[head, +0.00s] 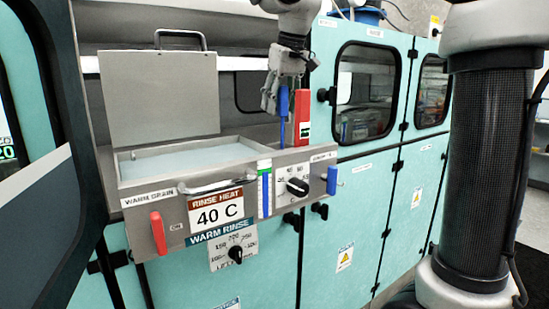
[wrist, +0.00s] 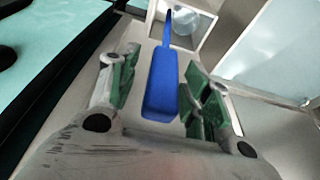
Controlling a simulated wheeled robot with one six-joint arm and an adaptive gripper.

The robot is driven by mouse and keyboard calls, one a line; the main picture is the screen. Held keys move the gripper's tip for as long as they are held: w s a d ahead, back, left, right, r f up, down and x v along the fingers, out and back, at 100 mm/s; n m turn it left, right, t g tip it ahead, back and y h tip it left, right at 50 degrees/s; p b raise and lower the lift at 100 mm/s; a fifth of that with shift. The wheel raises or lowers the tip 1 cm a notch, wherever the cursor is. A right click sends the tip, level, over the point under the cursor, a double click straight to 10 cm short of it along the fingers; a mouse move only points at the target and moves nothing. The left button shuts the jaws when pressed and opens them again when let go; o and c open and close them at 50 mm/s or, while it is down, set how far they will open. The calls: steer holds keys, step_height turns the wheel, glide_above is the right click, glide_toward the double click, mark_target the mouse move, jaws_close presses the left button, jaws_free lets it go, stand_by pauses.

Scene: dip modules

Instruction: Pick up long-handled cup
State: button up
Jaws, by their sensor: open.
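The long-handled cup shows mainly as its blue handle (wrist: 163,85), which narrows to a thin rod towards the top of the wrist view. In the head view the blue handle (head: 283,103) stands upright below my gripper (head: 279,90). In the wrist view my gripper (wrist: 163,70) is open, with its green-padded fingers on either side of the handle. Gaps show between the handle and both pads. The cup end is not clear; the rod runs towards a small square opening (wrist: 182,30) with something grey in it.
A red block (head: 303,112) with a label stands close to the right of the handle. A bath (head: 180,160) with a raised lid (head: 160,98) is at left. A control panel (head: 235,198) with knobs is in front. Teal cabinets (head: 345,180) stand at right.

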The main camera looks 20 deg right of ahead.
steer(key=shift+f, duration=0.2)
steer(key=c, duration=1)
steer(key=shift+r, duration=0.1)
